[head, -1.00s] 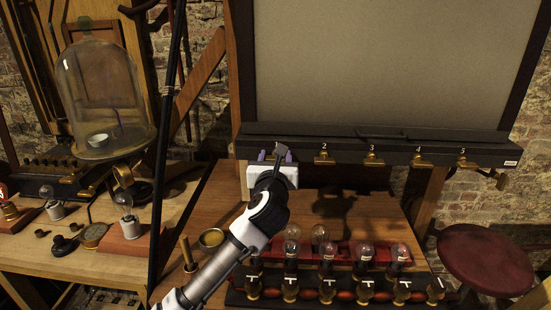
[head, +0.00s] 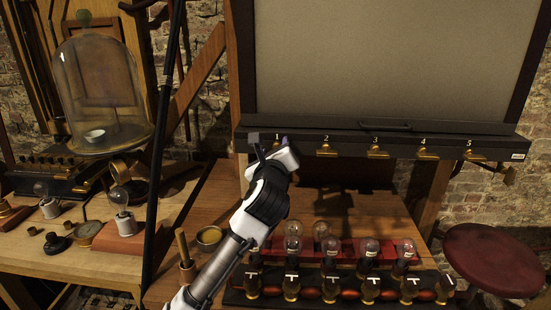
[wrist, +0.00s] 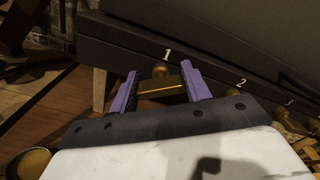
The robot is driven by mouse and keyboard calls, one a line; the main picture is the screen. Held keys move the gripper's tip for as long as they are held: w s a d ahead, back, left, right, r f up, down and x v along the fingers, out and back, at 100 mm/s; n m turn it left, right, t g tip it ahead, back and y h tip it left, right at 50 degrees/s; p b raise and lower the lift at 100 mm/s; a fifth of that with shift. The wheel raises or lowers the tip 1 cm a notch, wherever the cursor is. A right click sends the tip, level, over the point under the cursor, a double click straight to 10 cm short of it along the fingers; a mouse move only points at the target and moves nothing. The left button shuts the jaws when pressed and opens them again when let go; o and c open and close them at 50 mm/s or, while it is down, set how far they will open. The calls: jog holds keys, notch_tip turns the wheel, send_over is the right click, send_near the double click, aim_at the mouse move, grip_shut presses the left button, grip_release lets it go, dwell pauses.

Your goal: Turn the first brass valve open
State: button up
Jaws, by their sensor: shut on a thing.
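The first brass valve (wrist: 163,88), under the number 1 on the dark rail, lies between the purple fingers of my gripper (wrist: 161,82) in the wrist view. The gripper is shut on its brass handle, which sits tilted relative to the rail. In the head view my gripper (head: 268,148) is tilted at the rail's left end, and its white body and wrist hide the first valve. The second valve (head: 326,151) hangs to its right, with its brass bar along the rail.
More brass valves, such as the third (head: 377,152), line the dark rail (head: 400,137). Below stands a red rack (head: 340,250) of glass bulbs. A brass cup (head: 209,237) stands left of my arm. A glass bell jar (head: 100,95) is on the left table, a red stool (head: 490,262) at right.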

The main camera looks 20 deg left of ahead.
jog(key=n+b, duration=0.1)
jog(key=n, duration=0.1)
jog(key=n+b, duration=0.1)
jog(key=n, duration=0.2)
jog(key=shift+f+n, duration=0.2)
jog(key=shift+n, duration=0.1)
jog(key=n+b, duration=0.1)
jog(key=n, duration=0.4)
jog(key=shift+c, duration=0.2)
jog(key=shift+o, duration=0.2)
jog(key=shift+a+n, duration=0.1)
jog(key=shift+n, duration=0.3)
jog(key=o, duration=1)
jog(key=shift+c, duration=0.2)
jog(key=shift+s, duration=0.15)
jog(key=b+v, duration=0.3)
jog(key=v, duration=1)
jog(key=shift+s, duration=0.3)
